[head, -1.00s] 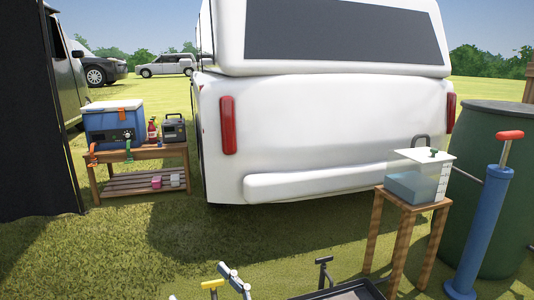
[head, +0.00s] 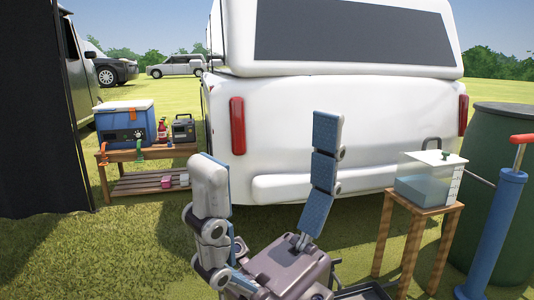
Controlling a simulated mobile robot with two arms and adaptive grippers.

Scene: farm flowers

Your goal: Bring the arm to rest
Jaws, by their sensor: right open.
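My right gripper (head: 268,143) rises from the bottom middle of the head view, close to the camera. Its two grey and blue fingers point up and stand wide apart. Nothing is between them; only the white camper and the grass show behind. The gripper's body covers part of the ground and of a dark tray below. My left gripper is not in view.
A white camper (head: 350,125) stands behind. At right are a wooden stool (head: 425,207) with a clear water tank (head: 428,180), a blue pump (head: 495,230) and a green barrel (head: 500,130). At left, a wooden bench (head: 150,185) bears a blue cooler (head: 124,122). A dark tray (head: 365,291) shows at the bottom.

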